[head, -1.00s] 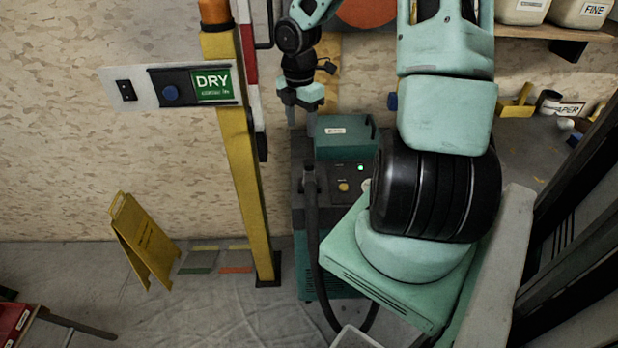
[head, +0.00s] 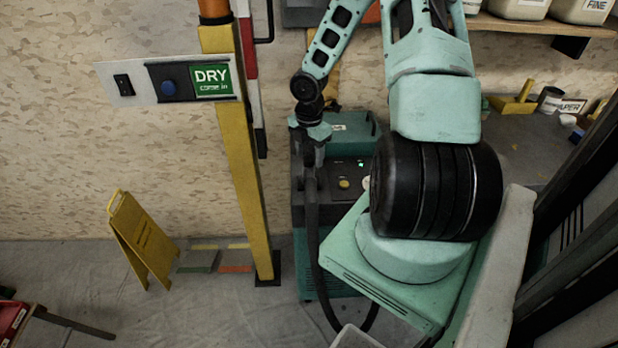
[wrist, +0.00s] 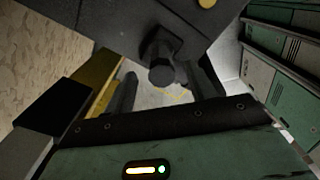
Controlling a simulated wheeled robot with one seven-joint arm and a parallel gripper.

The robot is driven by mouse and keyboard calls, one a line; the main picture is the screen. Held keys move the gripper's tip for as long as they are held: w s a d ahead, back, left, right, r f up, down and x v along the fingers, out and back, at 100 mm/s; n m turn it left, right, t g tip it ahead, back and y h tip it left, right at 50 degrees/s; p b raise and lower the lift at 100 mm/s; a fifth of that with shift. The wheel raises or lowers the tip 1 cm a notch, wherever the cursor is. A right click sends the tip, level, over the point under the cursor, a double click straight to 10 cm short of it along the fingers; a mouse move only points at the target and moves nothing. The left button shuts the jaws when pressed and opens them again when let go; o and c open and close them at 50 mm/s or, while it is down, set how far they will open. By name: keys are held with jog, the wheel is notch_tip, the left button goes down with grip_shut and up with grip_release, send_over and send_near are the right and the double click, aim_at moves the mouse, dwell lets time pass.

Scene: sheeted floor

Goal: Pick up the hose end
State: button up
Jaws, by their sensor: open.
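The dark hose (head: 313,235) rises along the front of the green and black machine (head: 345,205), with its end near the top. My gripper (head: 310,160) is open, pointing down right at the top of the hose. In the wrist view the dark, round hose end (wrist: 161,65) shows between the two fingers of my gripper (wrist: 165,85), with a finger on each side. I cannot tell whether either finger touches it. In the head view my fingers partly hide the hose end.
A yellow post (head: 245,170) with a DRY sign (head: 212,81) stands left of my gripper. A yellow floor sign (head: 143,240) stands farther left on the sheeted floor. A workbench (head: 530,145) is at the right. Open floor lies in front of the post.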

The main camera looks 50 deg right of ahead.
aim_at(309, 166)
notch_tip(309, 166, down, 5)
jog(key=shift+a+f, duration=0.1)
grip_shut()
dwell(0.3)
notch_tip(309, 166, up, 10)
jog(key=shift+r+p, duration=0.1)
jog(key=shift+p, duration=0.5)
jog(key=c, duration=0.9)
grip_release()
jog(key=shift+c, duration=0.2)
